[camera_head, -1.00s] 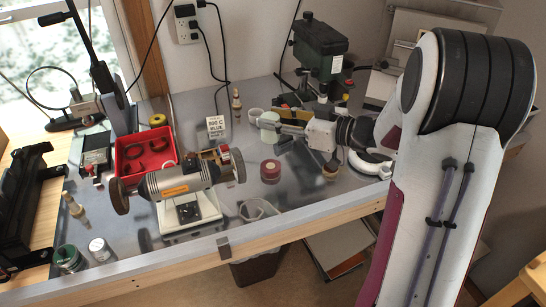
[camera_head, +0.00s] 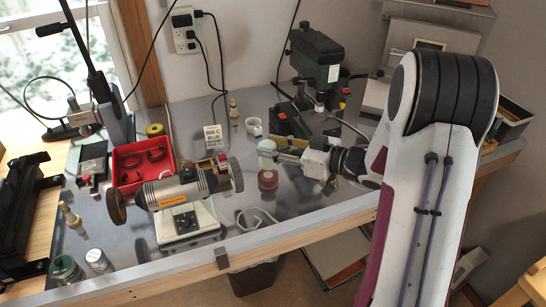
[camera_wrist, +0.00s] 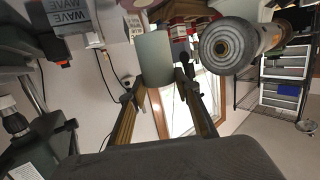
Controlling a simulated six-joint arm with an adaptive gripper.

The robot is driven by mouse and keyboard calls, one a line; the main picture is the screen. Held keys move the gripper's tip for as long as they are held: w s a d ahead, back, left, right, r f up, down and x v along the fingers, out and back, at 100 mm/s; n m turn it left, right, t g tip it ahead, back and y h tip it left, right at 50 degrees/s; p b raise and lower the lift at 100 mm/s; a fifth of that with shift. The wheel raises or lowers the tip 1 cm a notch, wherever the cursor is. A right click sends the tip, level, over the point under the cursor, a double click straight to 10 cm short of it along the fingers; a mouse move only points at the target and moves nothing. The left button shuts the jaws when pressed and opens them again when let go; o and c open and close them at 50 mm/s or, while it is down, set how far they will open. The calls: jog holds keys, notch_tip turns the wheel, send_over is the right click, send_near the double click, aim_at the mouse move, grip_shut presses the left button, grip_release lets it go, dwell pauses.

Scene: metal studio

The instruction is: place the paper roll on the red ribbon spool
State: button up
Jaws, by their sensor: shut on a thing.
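The paper roll is a pale grey-green cylinder (camera_head: 266,147). My gripper (camera_head: 277,155) is shut on it and holds it roughly upright. In the wrist view the roll (camera_wrist: 153,57) sits between the two fingers of my gripper (camera_wrist: 156,85). The red ribbon spool (camera_head: 268,180) stands on the metal bench just below the roll in the head view. A very small gap seems to lie between them, but I cannot tell whether they touch. I cannot make out the spool in the wrist view.
A bench grinder (camera_head: 177,190) stands left of the spool, with a red tray (camera_head: 142,163) behind it. A white cup (camera_head: 253,127) stands behind the roll. A drill press (camera_head: 318,62) is at the back. The bench's front edge is close by.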

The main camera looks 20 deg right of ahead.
aim_at(273, 167)
jog(key=shift+f, duration=1.8)
jog(key=shift+f, duration=0.1)
jog(key=o, duration=1.2)
jog(key=shift+v, duration=6.05)
jog(key=shift+w+r, duration=0.2)
